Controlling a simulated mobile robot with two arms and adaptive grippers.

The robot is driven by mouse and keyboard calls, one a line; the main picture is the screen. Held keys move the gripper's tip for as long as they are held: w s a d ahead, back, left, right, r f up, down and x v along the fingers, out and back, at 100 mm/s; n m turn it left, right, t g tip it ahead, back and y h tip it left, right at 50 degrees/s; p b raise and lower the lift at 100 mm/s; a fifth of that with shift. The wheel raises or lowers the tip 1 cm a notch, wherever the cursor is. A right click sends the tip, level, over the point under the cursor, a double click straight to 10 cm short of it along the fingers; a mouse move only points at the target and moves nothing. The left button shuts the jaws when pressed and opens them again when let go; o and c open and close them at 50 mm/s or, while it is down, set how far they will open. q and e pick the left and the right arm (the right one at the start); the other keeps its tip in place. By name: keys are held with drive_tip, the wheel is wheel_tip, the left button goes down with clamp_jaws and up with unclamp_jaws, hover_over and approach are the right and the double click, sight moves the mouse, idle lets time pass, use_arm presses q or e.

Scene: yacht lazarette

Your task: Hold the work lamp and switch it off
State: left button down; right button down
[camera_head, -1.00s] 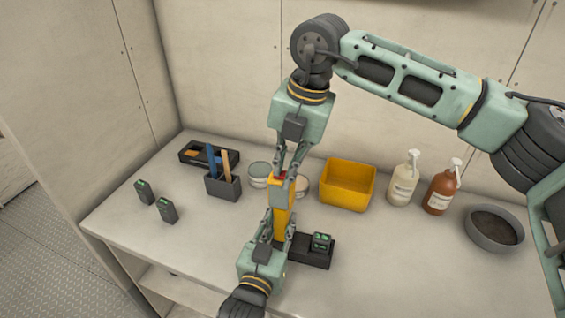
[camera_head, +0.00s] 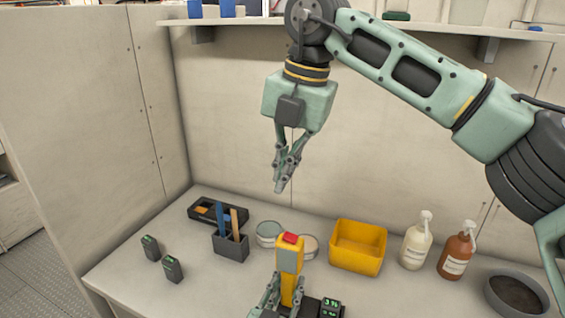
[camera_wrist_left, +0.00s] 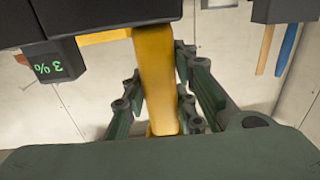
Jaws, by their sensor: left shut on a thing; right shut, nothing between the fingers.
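I cannot tell whether the lamp is lit.
A dark charger with a green display (camera_head: 330,306) is beside the lamp. Two battery packs (camera_head: 172,268) stand at left. A tool holder (camera_head: 231,246), black tray (camera_head: 217,212), tins (camera_head: 269,233), yellow bin (camera_head: 357,247), two pump bottles (camera_head: 457,252) and grey bowl (camera_head: 514,293) surround it.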

sight(289, 237)
drive_tip(key=shift+a+r, duration=0.15)
drive_tip(key=shift+r, duration=0.4)
drive_tip(key=d, duration=0.3)
drive_tip(key=s+d, duration=0.1)
drive_tip(key=shift+s+d+r, duration=0.1)
drive_tip(key=shift+d+r, duration=0.15)
drive_tip(key=shift+d, duration=0.15)
drive_tip(key=shift+a+f, duration=0.1)
drive_tip(key=shift+a, duration=0.05)
drive_tip(key=x, duration=1.3)
drive_tip(key=shift+f, duration=0.45)
